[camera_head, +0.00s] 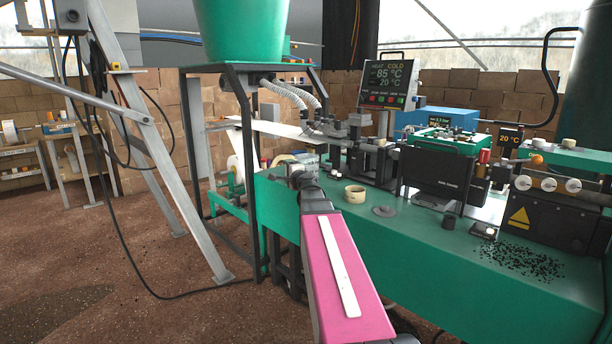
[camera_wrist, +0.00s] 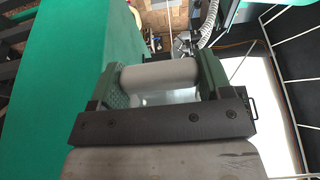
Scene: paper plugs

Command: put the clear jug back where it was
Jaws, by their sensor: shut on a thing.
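My gripper (camera_wrist: 160,82) is shut on a pale, partly see-through round thing, the clear jug (camera_wrist: 160,74), which sits between the two green finger pads in the wrist view. Its lower part is partly hidden by the dark gripper bar. In the head view my pink arm reaches over the left end of the green bench (camera_head: 460,280), and my gripper (camera_head: 300,177) is at its far end. The jug cannot be made out clearly there.
A cream ring-shaped roll (camera_head: 355,194) and a flat grey disc (camera_head: 384,211) lie on the bench right of my gripper. Black granules (camera_head: 522,262) are spread at the right. Machines and a display (camera_head: 389,84) line the back. A dark frame (camera_head: 252,190) stands left.

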